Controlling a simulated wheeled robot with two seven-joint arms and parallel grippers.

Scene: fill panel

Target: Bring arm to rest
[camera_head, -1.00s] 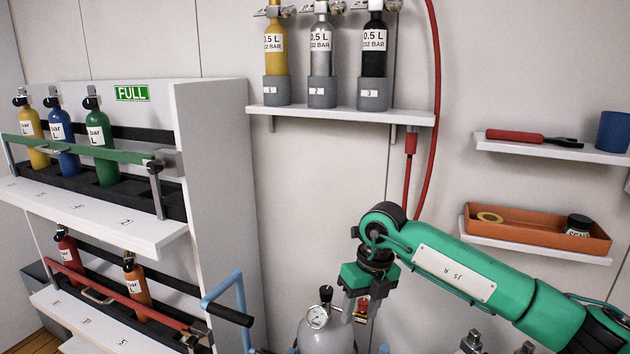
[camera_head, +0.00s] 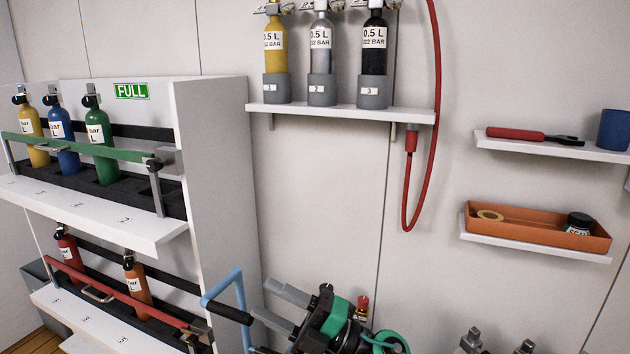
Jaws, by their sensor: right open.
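My right gripper (camera_head: 264,299) is low in the middle of the head view. Its two grey fingers point left and stand apart, with nothing between them. Its green and black wrist (camera_head: 340,315) is folded down at the bottom edge, and most of the arm is out of the picture. The grey cylinder with a gauge at the bottom is now mostly hidden behind the wrist. My left gripper is not in view.
A blue trolley handle (camera_head: 228,290) with a black grip stands just left of the fingers. The white rack (camera_head: 215,180) holds several cylinders. A red hose (camera_head: 437,120) hangs on the wall. An orange tray (camera_head: 540,235) sits on a right shelf. The wall's middle is clear.

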